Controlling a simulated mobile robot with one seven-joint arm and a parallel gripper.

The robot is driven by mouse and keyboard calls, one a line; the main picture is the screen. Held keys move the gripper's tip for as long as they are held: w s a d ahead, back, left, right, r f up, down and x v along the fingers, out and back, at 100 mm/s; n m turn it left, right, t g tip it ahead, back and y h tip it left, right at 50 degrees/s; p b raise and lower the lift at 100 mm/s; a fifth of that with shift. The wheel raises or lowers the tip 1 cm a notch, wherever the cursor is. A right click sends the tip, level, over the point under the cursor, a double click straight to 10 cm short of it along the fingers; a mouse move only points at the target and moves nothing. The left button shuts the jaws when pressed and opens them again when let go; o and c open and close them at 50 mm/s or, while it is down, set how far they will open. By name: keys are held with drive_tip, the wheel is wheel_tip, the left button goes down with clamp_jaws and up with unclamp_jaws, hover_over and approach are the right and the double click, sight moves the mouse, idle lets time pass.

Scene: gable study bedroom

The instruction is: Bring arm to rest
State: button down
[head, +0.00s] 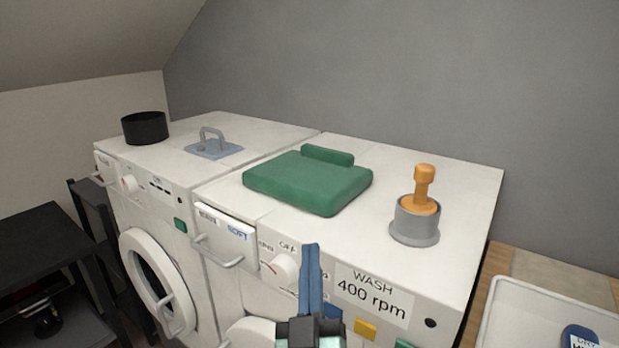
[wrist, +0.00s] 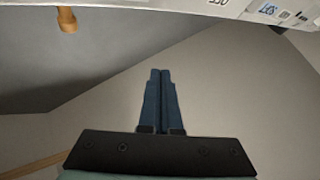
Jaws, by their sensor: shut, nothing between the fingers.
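My gripper (head: 311,250) points up at the bottom middle of the head view, in front of the right washing machine (head: 460,190). Its blue fingers are together with nothing between them. They also show shut in the wrist view (wrist: 161,75), against a plain pale wall. In the head view the fingers cover part of the machine's front panel beside the dial (head: 284,268). I cannot tell how far they are from the panel.
On the right machine lie a green folded pad (head: 305,185) and a grey cup (head: 413,224) with an orange knobbed piece (head: 424,188). The left machine (head: 250,133) carries a black pot (head: 144,127) and a grey handled plate (head: 213,149). A white tray (head: 545,318) stands at right.

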drive_tip(key=s+d+r+m+t+h+p, duration=0.1)
drive_tip(key=s+r+m+t+h+p, duration=0.2)
drive_tip(key=r, duration=1.9)
drive_tip(key=s+a+r+t+y, duration=0.1)
drive_tip(key=s+r+y, duration=0.2)
drive_tip(key=s+r, duration=0.9)
wheel_tip(320, 180, up, 2)
drive_tip(key=shift+s+a+r, duration=0.1)
drive_tip(key=shift+s+a, duration=0.15)
